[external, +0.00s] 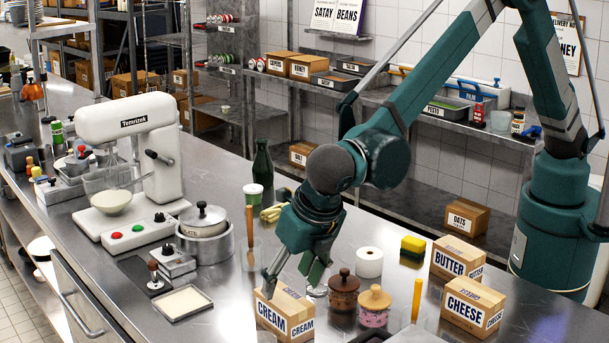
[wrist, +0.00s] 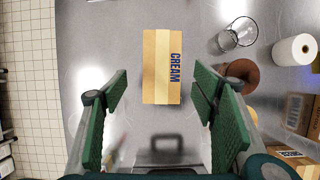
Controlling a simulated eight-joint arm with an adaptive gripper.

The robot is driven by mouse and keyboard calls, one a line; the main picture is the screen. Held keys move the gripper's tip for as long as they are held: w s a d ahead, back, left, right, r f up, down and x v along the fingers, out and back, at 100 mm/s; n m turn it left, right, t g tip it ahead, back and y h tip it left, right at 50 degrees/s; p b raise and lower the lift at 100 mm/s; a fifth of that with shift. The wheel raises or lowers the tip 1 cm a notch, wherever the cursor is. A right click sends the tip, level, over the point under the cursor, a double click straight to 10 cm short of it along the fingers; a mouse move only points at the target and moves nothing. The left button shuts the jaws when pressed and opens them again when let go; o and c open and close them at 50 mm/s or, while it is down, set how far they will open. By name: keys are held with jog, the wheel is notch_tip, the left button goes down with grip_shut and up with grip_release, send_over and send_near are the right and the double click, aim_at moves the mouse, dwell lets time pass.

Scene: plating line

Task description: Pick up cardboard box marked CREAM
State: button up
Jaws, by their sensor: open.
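The cardboard box marked CREAM (external: 284,316) stands on the steel counter near its front edge in the external view. In the wrist view the CREAM box (wrist: 161,66) lies ahead of and between the fingers, with its tape strip and blue lettering showing. My gripper (external: 293,275) is just above the box in the external view. In the wrist view my gripper (wrist: 158,105) has its two green-padded fingers wide apart, one on each side of the box's line, with nothing between the pads that I can see held. Contact with the box cannot be told.
Two lidded jars (external: 374,306) stand right of the box, with a glass (wrist: 238,36) close by. A paper roll (external: 369,262), a BUTTER box (external: 457,259) and a CHEESE box (external: 472,307) are farther right. A shallow tray (external: 183,303) and a pot (external: 204,235) stand left.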

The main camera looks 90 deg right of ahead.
aim_at(286, 298)
jog(key=shift+f, duration=0.15)
jog(key=shift+x, duration=1.15)
jog(key=shift+d+f, duration=0.1)
jog(key=shift+f, duration=0.05)
jog(key=shift+p+x, duration=0.3)
jog(key=shift+x, duration=2.15)
jog(key=shift+s, duration=0.1)
jog(key=shift+f+b, duration=0.25)
jog(key=shift+b, duration=0.2)
jog(key=c, duration=1.3)
